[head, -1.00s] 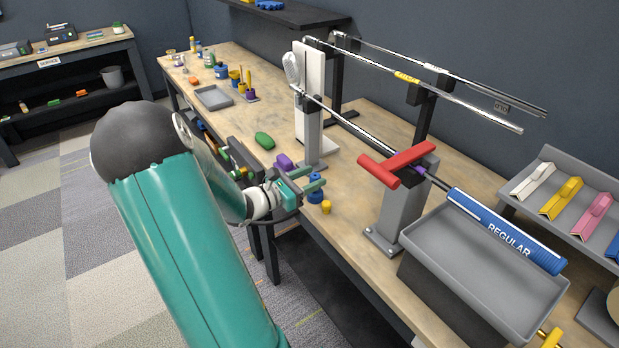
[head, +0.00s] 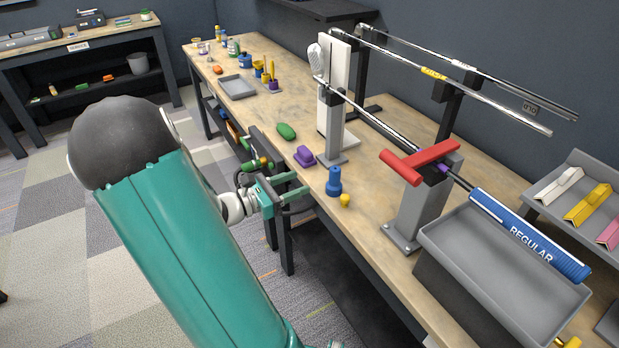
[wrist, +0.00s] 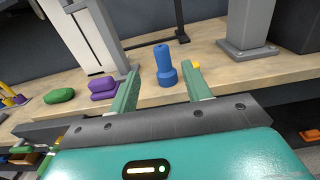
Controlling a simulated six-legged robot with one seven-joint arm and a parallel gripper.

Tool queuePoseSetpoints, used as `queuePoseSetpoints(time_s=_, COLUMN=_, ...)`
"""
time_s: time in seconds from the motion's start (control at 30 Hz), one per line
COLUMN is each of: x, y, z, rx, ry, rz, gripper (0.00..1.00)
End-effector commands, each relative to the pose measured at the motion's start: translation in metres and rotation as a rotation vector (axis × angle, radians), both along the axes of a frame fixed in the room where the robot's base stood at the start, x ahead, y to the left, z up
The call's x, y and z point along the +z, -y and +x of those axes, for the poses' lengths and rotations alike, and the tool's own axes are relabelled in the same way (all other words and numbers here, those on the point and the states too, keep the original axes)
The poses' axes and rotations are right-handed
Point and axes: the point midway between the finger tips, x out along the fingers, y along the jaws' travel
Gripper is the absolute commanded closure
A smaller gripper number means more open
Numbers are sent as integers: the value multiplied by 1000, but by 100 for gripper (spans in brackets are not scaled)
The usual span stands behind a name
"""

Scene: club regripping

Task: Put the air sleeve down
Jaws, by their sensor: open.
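The blue air sleeve (head: 334,181), a stepped cylinder with a wider base, stands upright on the wooden bench near its front edge. It also shows in the wrist view (wrist: 165,66), beyond and between the fingers. My gripper (head: 303,184) is open and empty, its two green fingers pointing at the sleeve from the front side of the bench. A gap shows between the fingertips and the sleeve in the head view. In the wrist view the fingers (wrist: 163,74) are spread either side of it, and nothing is held.
A small yellow piece (head: 345,201) sits close right of the sleeve. A purple block (head: 304,156) and a green piece (head: 286,131) lie to its left. A grey clamp post (head: 425,205) holds a club with a blue REGULAR grip (head: 530,235) above a grey bin (head: 505,280).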

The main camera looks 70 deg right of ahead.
Motion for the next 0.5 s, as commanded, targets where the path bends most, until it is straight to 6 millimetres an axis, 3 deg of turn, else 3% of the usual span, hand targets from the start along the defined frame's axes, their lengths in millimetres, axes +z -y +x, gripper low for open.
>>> queuePoseSetpoints(time_s=0.5, x=2, y=-16, z=10, rx=-9, ry=59, rz=7, gripper=51)
